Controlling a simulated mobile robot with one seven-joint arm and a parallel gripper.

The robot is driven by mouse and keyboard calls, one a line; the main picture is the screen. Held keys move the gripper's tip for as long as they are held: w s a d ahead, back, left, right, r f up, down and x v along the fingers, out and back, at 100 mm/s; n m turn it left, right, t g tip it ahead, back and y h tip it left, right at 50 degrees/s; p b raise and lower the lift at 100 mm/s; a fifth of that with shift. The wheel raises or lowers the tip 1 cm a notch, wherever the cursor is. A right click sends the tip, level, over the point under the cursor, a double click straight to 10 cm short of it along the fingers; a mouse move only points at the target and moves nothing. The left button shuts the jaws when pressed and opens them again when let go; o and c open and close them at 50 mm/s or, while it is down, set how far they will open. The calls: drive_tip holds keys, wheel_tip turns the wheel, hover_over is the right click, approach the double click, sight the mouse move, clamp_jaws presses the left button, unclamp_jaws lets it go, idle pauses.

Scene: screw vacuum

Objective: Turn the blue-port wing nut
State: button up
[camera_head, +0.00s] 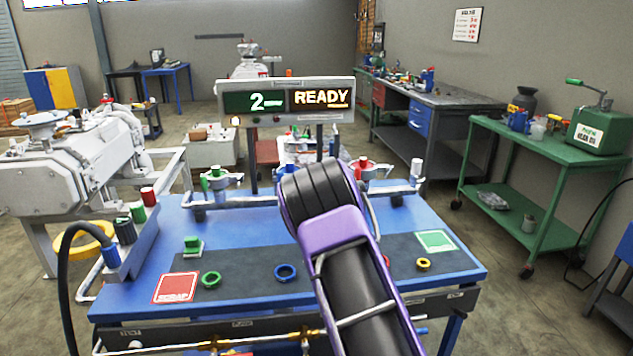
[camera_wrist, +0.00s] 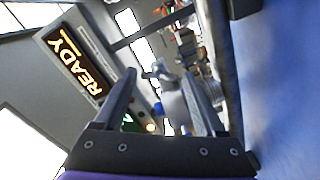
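A green-marked clamp (camera_head: 216,180) and a red-marked clamp (camera_head: 363,172) sit on the rail at the back of the blue bench (camera_head: 180,232). I see no blue-port wing nut for certain; my purple and black arm covers the middle of the rail in the head view. A blue ring (camera_head: 285,273) lies flat on the dark mat, left of my arm. My gripper (camera_wrist: 159,76) shows in the wrist view with its two fingers apart. A grey shape (camera_wrist: 173,105) appears between or behind them; I cannot tell its distance. The head view hides my gripper behind the arm.
A display (camera_head: 286,100) reads "2" and "READY" above the bench. A green ring (camera_head: 211,280), yellow ring (camera_head: 424,265), red scrap square (camera_head: 176,288) and green square (camera_head: 435,241) are on the bench. A white pump (camera_head: 75,165) stands left, a green cart (camera_head: 545,190) right.

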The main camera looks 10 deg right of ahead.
drive_tip(key=shift+s, duration=0.1)
drive_tip(key=s, duration=1.7)
drive_tip(key=shift+s, duration=0.15)
